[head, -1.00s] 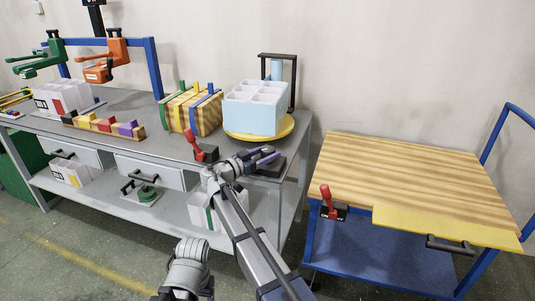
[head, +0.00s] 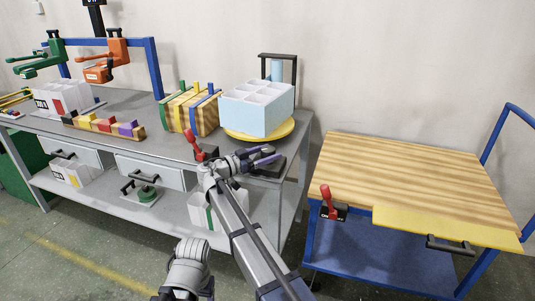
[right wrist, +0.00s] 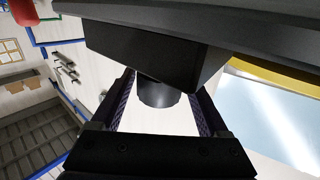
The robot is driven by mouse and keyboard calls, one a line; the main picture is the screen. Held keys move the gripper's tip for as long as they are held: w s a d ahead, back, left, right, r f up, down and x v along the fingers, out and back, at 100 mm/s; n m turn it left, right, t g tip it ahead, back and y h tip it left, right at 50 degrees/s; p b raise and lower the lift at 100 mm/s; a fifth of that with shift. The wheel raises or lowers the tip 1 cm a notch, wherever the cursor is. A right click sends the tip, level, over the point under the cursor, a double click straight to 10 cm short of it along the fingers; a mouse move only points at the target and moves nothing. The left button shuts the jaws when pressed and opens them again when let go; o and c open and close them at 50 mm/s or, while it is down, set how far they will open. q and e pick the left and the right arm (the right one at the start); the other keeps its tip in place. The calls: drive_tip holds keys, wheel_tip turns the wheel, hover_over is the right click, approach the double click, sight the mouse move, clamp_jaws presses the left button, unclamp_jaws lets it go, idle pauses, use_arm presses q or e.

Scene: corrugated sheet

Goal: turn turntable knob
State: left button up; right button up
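The turntable is a yellow disc (head: 284,132) on the metal bench, with a light blue compartment box (head: 258,110) on it. A dark block (head: 272,171) sits at the bench's front edge below the disc. In the right wrist view the black block (right wrist: 145,52) carries a short dark cylindrical knob (right wrist: 158,94). My right gripper (head: 266,155) is at this block. Its two fingers stand apart, one on each side of the knob, with visible gaps in the wrist view (right wrist: 160,112). The knob is not clearly visible in the head view.
A red-handled switch (head: 197,147) stands left of my right gripper. A striped wooden block (head: 182,118) and a strip of coloured blocks (head: 103,125) lie further left. A wood-topped cart (head: 400,170) stands at the right.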

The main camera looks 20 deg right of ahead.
sight(262, 155)
drive_tip(key=shift+o, duration=1)
drive_tip(key=shift+v, duration=3.95)
